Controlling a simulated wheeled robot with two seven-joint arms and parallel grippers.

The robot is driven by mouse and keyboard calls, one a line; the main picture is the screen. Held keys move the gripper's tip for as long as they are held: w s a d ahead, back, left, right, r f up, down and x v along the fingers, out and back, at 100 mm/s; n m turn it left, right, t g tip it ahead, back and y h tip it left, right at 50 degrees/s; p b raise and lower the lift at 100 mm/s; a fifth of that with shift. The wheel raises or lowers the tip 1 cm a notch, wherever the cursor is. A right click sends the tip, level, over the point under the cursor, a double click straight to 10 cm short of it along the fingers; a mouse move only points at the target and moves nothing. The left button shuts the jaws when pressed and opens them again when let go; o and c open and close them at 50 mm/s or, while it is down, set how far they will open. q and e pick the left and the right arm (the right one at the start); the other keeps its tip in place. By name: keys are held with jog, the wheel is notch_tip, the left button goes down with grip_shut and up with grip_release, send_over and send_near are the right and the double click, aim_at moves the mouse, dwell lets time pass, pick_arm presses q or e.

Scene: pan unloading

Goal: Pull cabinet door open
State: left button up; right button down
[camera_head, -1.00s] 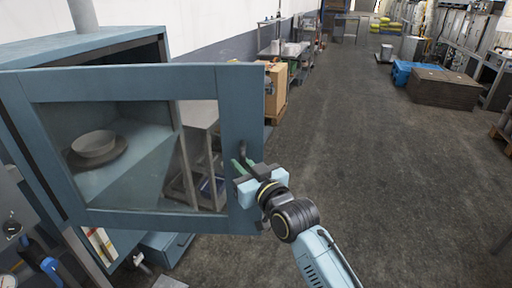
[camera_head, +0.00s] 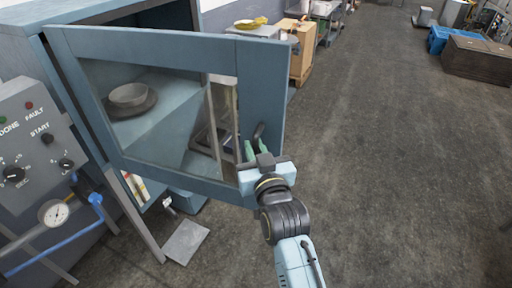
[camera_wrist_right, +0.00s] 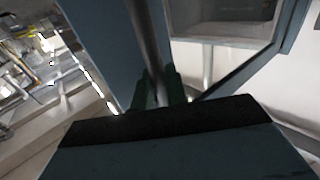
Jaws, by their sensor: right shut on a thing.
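The blue cabinet (camera_head: 120,18) stands at the left in the head view. Its glass-paned door (camera_head: 262,95) is swung partly open. A bowl on a plate (camera_head: 130,97) shows behind the glass. My right gripper (camera_head: 254,148) is shut on the door's dark handle (camera_head: 258,132), near the door's free edge. In the right wrist view the green fingers (camera_wrist_right: 157,88) sit around the grey handle bar (camera_wrist_right: 146,45), with the door's blue frame (camera_wrist_right: 95,40) beside it. My left gripper is not in view.
A grey control box (camera_head: 35,140) with knobs, and a gauge (camera_head: 54,212) on blue piping, stand at the left. A wooden cabinet (camera_head: 302,55) and tables line the back wall. The concrete floor (camera_head: 400,150) at the right is clear.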

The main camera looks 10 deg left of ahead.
jog(key=shift+r, duration=0.1)
jog(key=c, duration=1.5)
grip_release()
jog(key=shift+a, duration=0.1)
jog(key=shift+s, duration=0.1)
jog(key=shift+s+d, duration=0.2)
jog(key=shift+s, duration=0.05)
jog(key=b+v, duration=0.2)
jog(key=v, duration=1)
jog(key=shift+s+d, duration=0.15)
jog(key=shift+s, duration=0.15)
